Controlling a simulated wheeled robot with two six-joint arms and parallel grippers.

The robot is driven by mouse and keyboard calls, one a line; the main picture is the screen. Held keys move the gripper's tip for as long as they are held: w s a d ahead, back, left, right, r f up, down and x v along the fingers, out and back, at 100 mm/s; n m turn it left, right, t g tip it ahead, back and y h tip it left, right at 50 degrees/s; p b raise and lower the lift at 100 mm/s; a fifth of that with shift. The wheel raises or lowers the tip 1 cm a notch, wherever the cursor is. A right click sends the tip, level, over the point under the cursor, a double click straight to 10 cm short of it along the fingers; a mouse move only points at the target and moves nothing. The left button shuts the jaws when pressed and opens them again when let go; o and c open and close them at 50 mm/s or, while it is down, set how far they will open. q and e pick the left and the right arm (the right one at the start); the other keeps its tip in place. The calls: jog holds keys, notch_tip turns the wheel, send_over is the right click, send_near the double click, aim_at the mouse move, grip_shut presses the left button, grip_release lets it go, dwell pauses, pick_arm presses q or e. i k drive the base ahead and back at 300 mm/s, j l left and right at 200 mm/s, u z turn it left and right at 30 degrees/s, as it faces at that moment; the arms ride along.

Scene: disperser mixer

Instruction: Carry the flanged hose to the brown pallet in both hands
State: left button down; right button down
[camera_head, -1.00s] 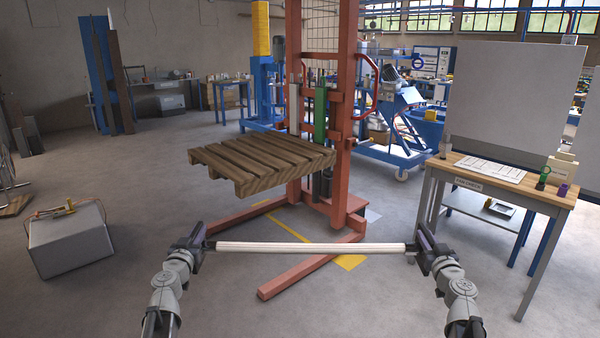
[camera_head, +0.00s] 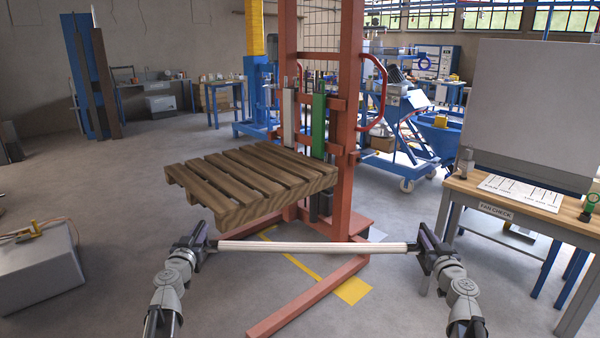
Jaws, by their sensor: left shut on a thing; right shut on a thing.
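The flanged hose (camera_head: 313,246) is a pale, ribbed straight tube held level across the front of the head view. My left gripper (camera_head: 211,246) is shut on its left end, and my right gripper (camera_head: 417,247) is shut on its right end. The grippers hide most of the flanged ends. The brown pallet (camera_head: 250,176) is a slatted wooden pallet raised above the floor on an orange-red stacker. It appears beyond the hose and a little to the left, and the hose is apart from it.
The orange-red stacker (camera_head: 350,130) has a tall mast and floor legs (camera_head: 310,297) reaching towards me. A wooden-topped table (camera_head: 510,205) stands close on the right. A grey box (camera_head: 40,270) sits on the floor at left.

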aim_at(261, 172)
jog(key=i+j+z, duration=0.15)
jog(key=i+z, duration=0.15)
jog(key=i, duration=0.8)
jog(key=i+z, duration=0.5)
jog(key=i, duration=0.35)
jog(key=i+u, duration=0.5)
jog(key=u, duration=0.15)
jog(key=i+u, duration=0.2)
jog(key=u, duration=0.25)
jog(key=i+u, duration=0.15)
jog(key=u, duration=0.35)
jog(key=i+u, duration=0.25)
